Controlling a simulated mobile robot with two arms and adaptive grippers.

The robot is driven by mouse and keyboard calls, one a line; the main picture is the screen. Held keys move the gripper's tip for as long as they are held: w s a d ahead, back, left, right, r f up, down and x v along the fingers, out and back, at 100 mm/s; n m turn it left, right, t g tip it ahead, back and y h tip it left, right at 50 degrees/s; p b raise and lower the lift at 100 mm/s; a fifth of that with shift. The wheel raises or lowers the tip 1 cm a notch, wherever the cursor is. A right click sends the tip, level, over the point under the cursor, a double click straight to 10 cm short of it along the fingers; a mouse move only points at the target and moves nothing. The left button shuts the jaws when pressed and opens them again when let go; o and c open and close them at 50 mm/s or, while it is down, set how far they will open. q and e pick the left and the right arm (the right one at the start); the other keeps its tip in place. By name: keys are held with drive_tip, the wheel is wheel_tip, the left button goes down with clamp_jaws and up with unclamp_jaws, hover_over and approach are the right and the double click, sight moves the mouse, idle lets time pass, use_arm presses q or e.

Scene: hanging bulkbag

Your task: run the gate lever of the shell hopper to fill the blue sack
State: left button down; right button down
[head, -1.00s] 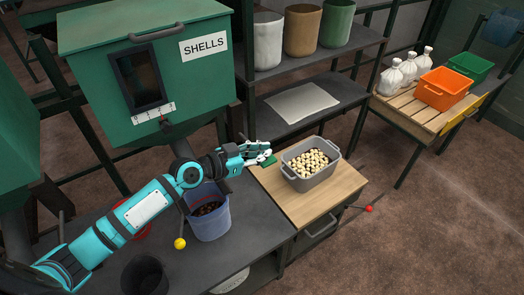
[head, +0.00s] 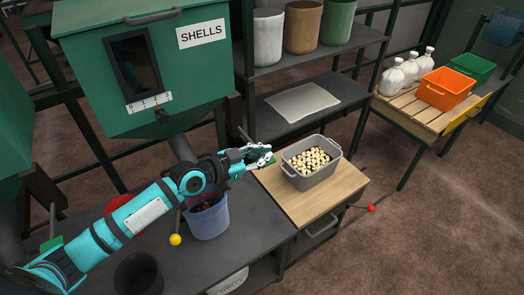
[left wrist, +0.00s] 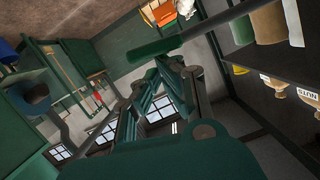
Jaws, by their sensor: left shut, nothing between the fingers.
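The green shell hopper (head: 188,75) stands at the upper left with a SHELLS label, a dark window and a small numbered scale. The blue sack (head: 208,222) stands open below it on the dark bench, with brown pieces inside; my arm covers part of its mouth. A rod with a yellow ball (head: 175,239) hangs in front of the sack; its upper end is hidden behind my arm. My left gripper (head: 262,157) is shut and empty, right of the sack and near the grey crate, apart from the yellow ball. It also shows in the left wrist view (left wrist: 165,75). My right gripper is out of view.
A grey crate (head: 291,166) of pale pieces stands on a wooden top. A lever with a red ball (head: 371,208) sticks out right of it. A dark pot (head: 138,274) and a red container (head: 118,212) are on the bench. Shelves (head: 345,85) stand behind.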

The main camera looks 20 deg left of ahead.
use_arm(q)
wheel_tip(320, 180, down, 4)
drive_tip(key=m+b, duration=0.1)
drive_tip(key=b, duration=0.1)
drive_tip(key=shift+s+d+r+m+t+y+b, duration=0.1)
drive_tip(key=shift+m+t+y+b, duration=0.2)
drive_tip(key=shift+m, duration=0.1)
drive_tip(key=f, duration=0.1)
drive_tip(key=m+b, duration=0.1)
drive_tip(key=f+b, duration=0.1)
drive_tip(key=shift+a+f+m+t, duration=0.3)
drive_tip(key=shift+f, duration=0.05)
idle(1.8)
